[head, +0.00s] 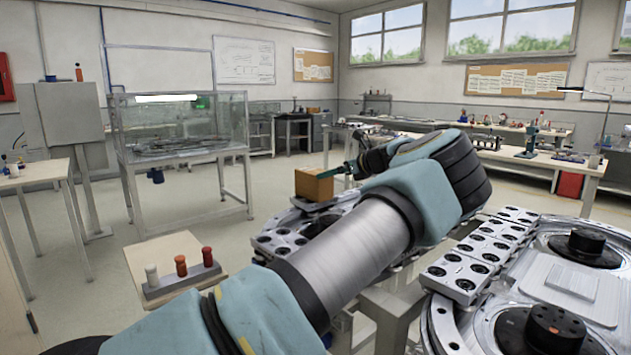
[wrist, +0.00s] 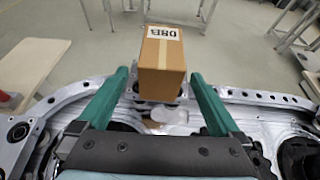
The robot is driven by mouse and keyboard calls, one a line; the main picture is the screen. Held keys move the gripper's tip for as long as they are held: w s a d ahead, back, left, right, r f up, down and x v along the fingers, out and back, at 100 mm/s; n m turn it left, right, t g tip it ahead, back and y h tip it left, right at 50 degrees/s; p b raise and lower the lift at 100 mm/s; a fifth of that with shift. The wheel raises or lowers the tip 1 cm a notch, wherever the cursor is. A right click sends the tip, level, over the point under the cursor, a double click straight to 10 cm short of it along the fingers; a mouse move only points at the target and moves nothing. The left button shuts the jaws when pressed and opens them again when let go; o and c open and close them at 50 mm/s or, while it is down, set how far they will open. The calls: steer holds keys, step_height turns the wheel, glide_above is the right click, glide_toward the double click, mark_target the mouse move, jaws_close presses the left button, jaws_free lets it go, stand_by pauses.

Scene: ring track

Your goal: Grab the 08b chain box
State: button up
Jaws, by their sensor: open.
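The chain box is a brown cardboard box (wrist: 162,68) with a light tape strip and a white label reading 08B on top. It stands upright on the metal ring track (wrist: 75,92). In the head view the box (head: 314,185) stands at the far end of the track, left of my arm. My gripper (wrist: 162,75) has green fingers spread wide, one on each side of the box in the wrist view. Clear gaps show between the fingers and the box. In the head view my gripper (head: 346,169) is small and partly hidden by my wrist.
Several metal track blocks (head: 470,255) lie at the right, beside black round hubs (head: 583,246). A small table (head: 170,268) with red and white pegs stands at the left. A glass-walled tank (head: 180,125) stands behind it. Open floor lies beyond the box.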

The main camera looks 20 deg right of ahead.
mark_target(314, 180)
steer(key=x, duration=0.2)
steer(key=p+x, duration=0.1)
steer(key=x, duration=0.2)
steer(key=shift+w+d, duration=0.1)
steer(key=shift+w, duration=0.35)
steer(key=shift+s+f+p+x, duration=0.15)
steer(key=shift+p+x, duration=0.3)
steer(key=shift+x, duration=0.45)
steer(key=shift+s+f+p+x, duration=0.15)
steer(key=shift+p+x, duration=0.3)
steer(key=shift+x, duration=0.45)
steer(key=shift+w+f+p+x, duration=0.15)
steer(key=shift+p+x, duration=0.3)
steer(key=shift+x, duration=0.45)
steer(key=shift+s, duration=0.15)
steer(key=shift+c, duration=0.2)
jaws_close()
steer(key=shift+r, duration=0.1)
